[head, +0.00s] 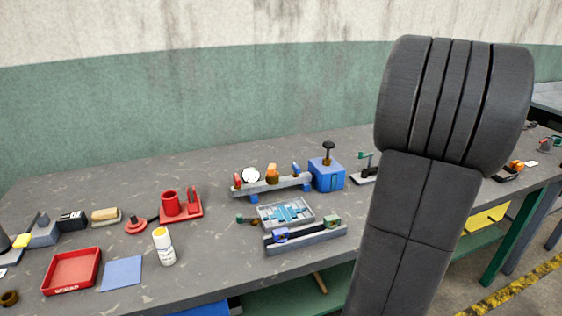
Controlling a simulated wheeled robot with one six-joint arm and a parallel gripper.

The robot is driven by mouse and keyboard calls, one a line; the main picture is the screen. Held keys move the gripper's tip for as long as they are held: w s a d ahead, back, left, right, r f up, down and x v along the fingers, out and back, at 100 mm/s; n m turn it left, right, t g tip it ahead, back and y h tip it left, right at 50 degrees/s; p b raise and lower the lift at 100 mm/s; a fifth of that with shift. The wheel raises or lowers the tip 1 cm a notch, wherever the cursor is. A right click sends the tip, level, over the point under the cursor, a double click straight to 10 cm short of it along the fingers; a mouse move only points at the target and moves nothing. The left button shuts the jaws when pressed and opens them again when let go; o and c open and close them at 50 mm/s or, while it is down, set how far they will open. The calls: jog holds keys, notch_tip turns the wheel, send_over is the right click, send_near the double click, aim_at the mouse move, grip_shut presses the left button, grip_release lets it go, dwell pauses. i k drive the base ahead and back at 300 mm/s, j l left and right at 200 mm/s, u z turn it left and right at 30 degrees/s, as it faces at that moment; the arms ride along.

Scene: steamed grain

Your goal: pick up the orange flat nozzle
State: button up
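I cannot tell for sure which thing is the orange flat nozzle. One small orange piece (516,164) lies at the far right of the bench, on or beside a dark tray (508,175). Another orange-brown piece (272,173) sits on a grey rail fixture (284,185) near the middle. Both are too small to make out their shape. My dark grey arm fills the right of the view, and my gripper does not show. The arm hides part of the bench between the middle and the far right.
A wall closes the back.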

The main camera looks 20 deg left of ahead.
aim_at(272, 171)
jog(key=i+u, duration=0.3)
jog(key=i, duration=0.15)
jog(key=i+l+u, duration=0.25)
jog(key=i, duration=0.2)
jog(key=j+u, duration=0.1)
jog(key=u, duration=1.25)
